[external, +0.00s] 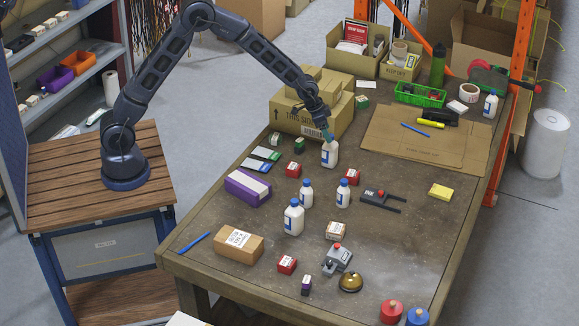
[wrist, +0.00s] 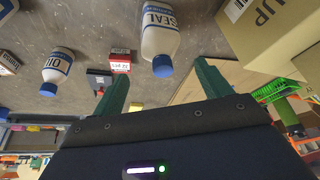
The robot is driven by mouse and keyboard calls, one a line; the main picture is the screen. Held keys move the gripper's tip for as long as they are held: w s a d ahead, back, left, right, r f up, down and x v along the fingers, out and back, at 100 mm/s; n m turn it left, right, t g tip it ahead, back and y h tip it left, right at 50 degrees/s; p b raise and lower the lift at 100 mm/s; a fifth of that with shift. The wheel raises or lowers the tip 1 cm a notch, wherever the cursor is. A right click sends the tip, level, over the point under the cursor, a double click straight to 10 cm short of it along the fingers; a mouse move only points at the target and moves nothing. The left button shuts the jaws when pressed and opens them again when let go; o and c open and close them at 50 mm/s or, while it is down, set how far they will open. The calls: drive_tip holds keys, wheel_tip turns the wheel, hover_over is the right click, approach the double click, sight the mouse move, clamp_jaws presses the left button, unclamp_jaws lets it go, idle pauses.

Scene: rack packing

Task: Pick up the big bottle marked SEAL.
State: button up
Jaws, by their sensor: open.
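The big white bottle marked SEAL (wrist: 160,35), with a blue cap, stands on the workbench. In the wrist view my gripper (wrist: 162,84) is open, with a green finger on either side. The blue cap lies near the gap between the fingertips. Nothing is held, and I see no clear contact with the bottle.
A smaller bottle marked OIL (wrist: 58,66) and a red box (wrist: 120,61) are nearby. Cardboard boxes (external: 305,117) stand close behind the bottle to the left. A flat cardboard sheet (external: 455,145) lies to the right. Several other bottles and boxes stand nearer the front.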

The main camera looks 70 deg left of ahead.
sight(333, 139)
drive_tip(key=shift+w+x, duration=0.1)
drive_tip(key=shift+x, duration=1.45)
drive_tip(key=shift+w+x, duration=0.15)
drive_tip(key=shift+x, duration=1.4)
drive_tip(key=shift+r, duration=0.15)
drive_tip(key=shift+c, duration=0.3)
drive_tip(key=c, duration=1.5)
